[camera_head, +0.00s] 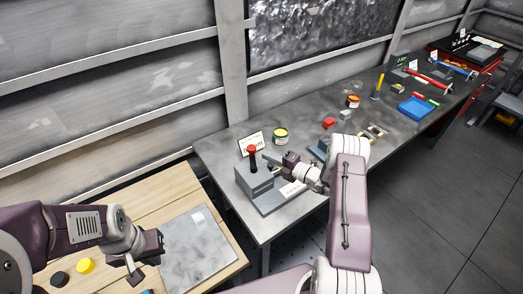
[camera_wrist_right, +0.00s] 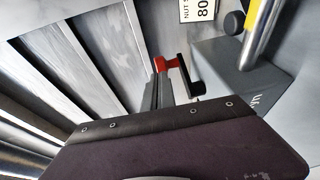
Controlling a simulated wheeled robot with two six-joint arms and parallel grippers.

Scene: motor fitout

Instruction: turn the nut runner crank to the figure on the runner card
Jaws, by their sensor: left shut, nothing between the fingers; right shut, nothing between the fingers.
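The nut runner is a grey block on a grey base (camera_head: 258,183) at the near end of the long table. A crank-like part with a red top and black stem (camera_head: 252,152) stands on it; red and black crank parts (camera_wrist_right: 188,76) also show in the right wrist view. The runner card (camera_head: 253,143) stands behind it; the right wrist view shows part of a card (camera_wrist_right: 197,9) reading "NUT S" and "80", cut off. My right gripper (camera_head: 276,168) is shut and empty, just right of the block; contact is unclear. My left gripper (camera_head: 150,257) is shut and empty over the wooden bench.
A yellow-green tin (camera_head: 280,136) stands behind the runner. A red block (camera_head: 328,123), an orange-topped tin (camera_head: 352,101) and a blue tray (camera_head: 415,109) lie farther along the table. A grey plate (camera_head: 198,250) and yellow disc (camera_head: 86,266) lie on the bench. The wall borders the table.

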